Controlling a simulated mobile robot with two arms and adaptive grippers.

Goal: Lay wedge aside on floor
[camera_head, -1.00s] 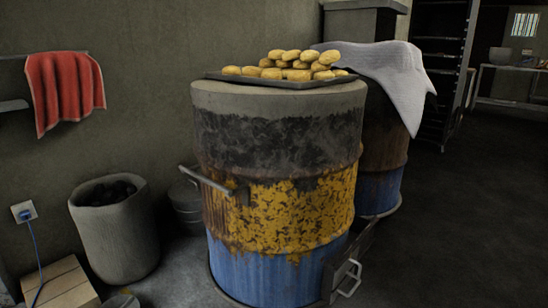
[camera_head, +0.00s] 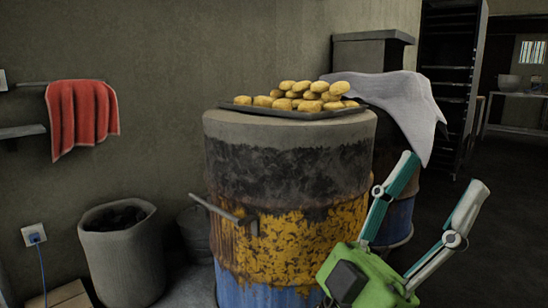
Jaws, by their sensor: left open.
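No wedge can be made out in the view. My left gripper (camera_head: 441,172) is at the lower right, in front of the barrel oven's right side. It has a green body and two teal and grey fingers that point up and are spread wide. Nothing is between them. The barrel oven (camera_head: 288,220) stands in the middle, with grey, black, yellow and blue bands. Its lower part and the floor before it are cut off by the picture's edge or hidden by my gripper. My right gripper is not in view.
A tray (camera_head: 240,106) of bread rolls (camera_head: 297,97) lies on the oven. A grey cloth (camera_head: 395,95) drapes over a second barrel (camera_head: 398,215) behind. A bin (camera_head: 122,255) with dark contents stands left. A metal handle (camera_head: 218,208) juts from the oven. Dark floor is open at right.

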